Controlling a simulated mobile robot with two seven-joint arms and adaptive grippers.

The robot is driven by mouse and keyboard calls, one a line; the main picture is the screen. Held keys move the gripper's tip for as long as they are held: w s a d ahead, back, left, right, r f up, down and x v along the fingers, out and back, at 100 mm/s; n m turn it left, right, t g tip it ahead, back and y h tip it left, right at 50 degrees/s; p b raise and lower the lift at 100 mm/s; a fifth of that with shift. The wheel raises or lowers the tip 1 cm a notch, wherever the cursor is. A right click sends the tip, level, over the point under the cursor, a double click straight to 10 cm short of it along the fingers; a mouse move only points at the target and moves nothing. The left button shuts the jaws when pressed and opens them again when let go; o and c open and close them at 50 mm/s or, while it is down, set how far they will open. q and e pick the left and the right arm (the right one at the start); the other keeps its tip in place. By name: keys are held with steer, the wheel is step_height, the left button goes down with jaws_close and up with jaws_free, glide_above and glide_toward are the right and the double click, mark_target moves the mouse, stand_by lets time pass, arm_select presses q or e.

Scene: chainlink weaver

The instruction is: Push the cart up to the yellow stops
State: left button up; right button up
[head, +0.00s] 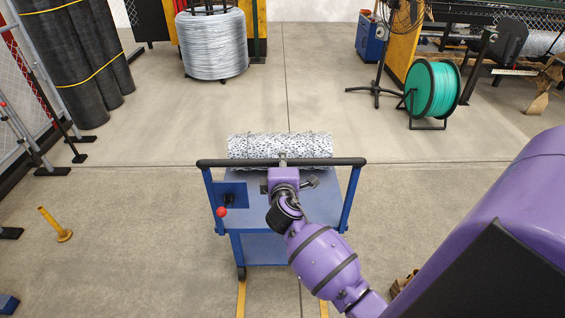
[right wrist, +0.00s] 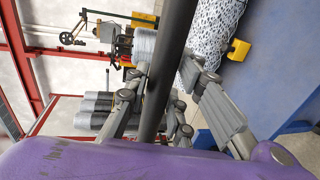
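The blue cart (head: 324,205) stands in the middle of the head view, with a black push bar (head: 225,162) across its near side. A patterned roll of mesh (head: 255,147) lies across its top. My right gripper (head: 283,162) is at the middle of the bar. In the right wrist view its fingers (right wrist: 164,78) lie on both sides of the bar (right wrist: 172,45) and close in on it. A yellow block (right wrist: 238,50) sits beside the roll there. My left gripper is not in view. I cannot make out the yellow stops on the floor.
Yellow floor lines (head: 241,298) run under the cart's near end. A yellow post (head: 55,226) stands at left. Ahead are a wire coil (head: 214,45) and, at right, a green reel (head: 433,90) and a black stand (head: 376,88). Dark rolls stand far left. The floor between is clear.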

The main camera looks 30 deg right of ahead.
jaws_close()
steer(key=shift+w, duration=0.1)
steer(key=shift+w+d+r, duration=0.15)
steer(key=shift+w+d, duration=0.2)
steer(key=shift+w, duration=0.1)
steer(key=o, duration=0.6)
jaws_free()
steer(key=v, duration=1.2)
